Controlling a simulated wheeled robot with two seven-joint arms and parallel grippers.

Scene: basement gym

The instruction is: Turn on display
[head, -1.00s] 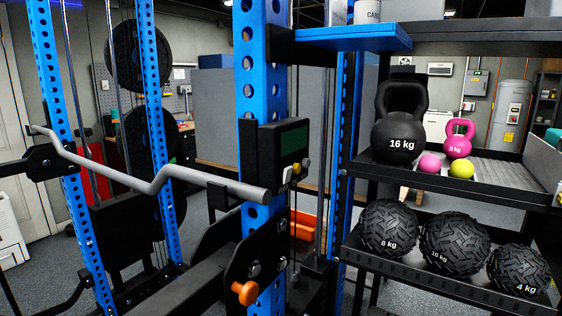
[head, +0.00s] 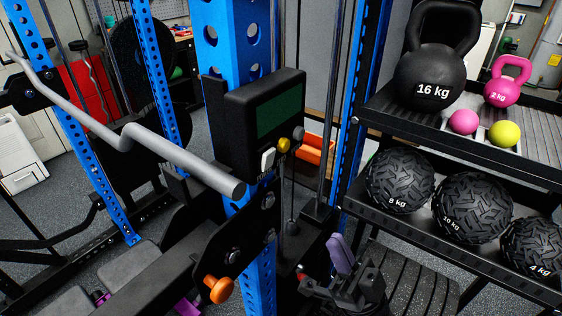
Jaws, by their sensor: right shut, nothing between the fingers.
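The display is a black box (head: 232,128) on the blue rack post, with a dark green, blank screen (head: 280,115). Below the screen are a white switch (head: 267,160), a yellow knob (head: 283,145) and a grey knob (head: 298,133). My right gripper (head: 341,250) is low, below and to the right of the display, apart from it. It is shut and empty, with purple fingers pointing up. Purple parts (head: 187,306) show at the bottom left, partly hidden by the bench; they may belong to my left gripper, but its jaws cannot be made out.
A grey bar (head: 150,145) juts out left of the display. An orange knob (head: 219,289) sticks out below. At right, a black rack (head: 400,132) carries kettlebells (head: 430,70), small balls and textured medicine balls (head: 400,180). Some space is open between post and rack.

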